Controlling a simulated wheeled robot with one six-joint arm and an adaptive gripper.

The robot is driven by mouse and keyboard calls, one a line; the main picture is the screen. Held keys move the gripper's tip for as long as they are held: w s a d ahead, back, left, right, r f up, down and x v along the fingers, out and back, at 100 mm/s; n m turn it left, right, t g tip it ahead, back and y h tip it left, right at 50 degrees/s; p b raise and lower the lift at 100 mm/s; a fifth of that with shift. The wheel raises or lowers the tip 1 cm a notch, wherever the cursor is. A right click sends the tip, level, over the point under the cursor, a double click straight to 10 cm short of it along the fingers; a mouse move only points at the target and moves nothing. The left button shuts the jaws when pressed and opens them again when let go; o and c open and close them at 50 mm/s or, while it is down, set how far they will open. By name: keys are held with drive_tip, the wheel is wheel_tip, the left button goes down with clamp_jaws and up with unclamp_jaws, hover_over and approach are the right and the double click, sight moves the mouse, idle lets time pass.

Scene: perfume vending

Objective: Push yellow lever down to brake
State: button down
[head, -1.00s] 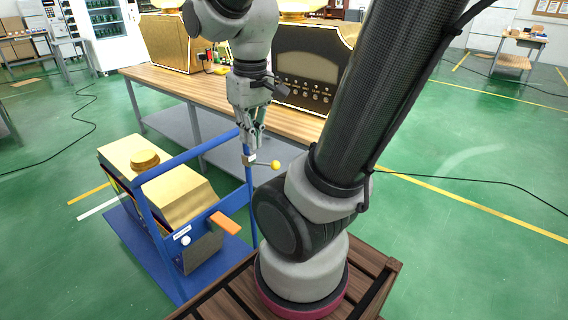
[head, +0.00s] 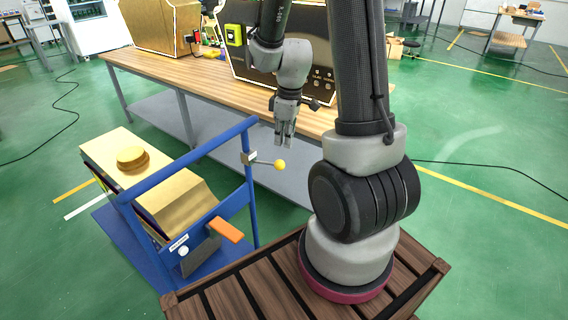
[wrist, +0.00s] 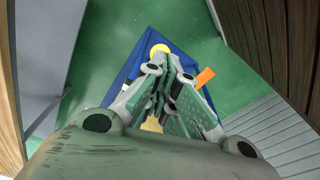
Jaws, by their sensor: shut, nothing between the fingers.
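The yellow lever is a thin rod with a yellow ball (head: 279,165) at its tip. It juts out to the right, roughly level, from a small bracket (head: 248,158) on a blue frame post. My gripper (head: 286,144) points down with its fingers together and empty. In the head view its tips appear just above the ball, with a small gap. Whether they are straight over it in depth I cannot tell. In the wrist view my closed fingers (wrist: 170,62) fill the middle, and a yellow patch just beyond their tips cannot be identified for sure.
A blue tubular cart frame (head: 190,160) carries a gold machine with a round cap (head: 132,158). An orange handle (head: 226,229) sits low on the frame and also shows in the wrist view (wrist: 204,77). A long wooden table (head: 190,85) stands behind. Green floor is open at right.

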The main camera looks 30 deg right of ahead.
sight(282, 162)
drive_tip(key=shift+f, duration=0.1)
drive_tip(key=shift+w+a+f, duration=0.15)
drive_tip(key=shift+f, duration=1.55)
drive_tip(key=shift+w+a+f, duration=0.1)
drive_tip(key=shift+a+f, duration=0.05)
drive_tip(key=shift+f, duration=1.5)
drive_tip(key=shift+f, duration=2.15)
drive_tip(key=shift+s+d+r, duration=0.3)
drive_tip(key=shift+s+d, duration=0.2)
drive_tip(key=shift+s, duration=0.1)
drive_tip(key=shift+s+d+r, duration=0.25)
drive_tip(key=shift+s+d, duration=0.2)
drive_tip(key=shift+s, duration=0.1)
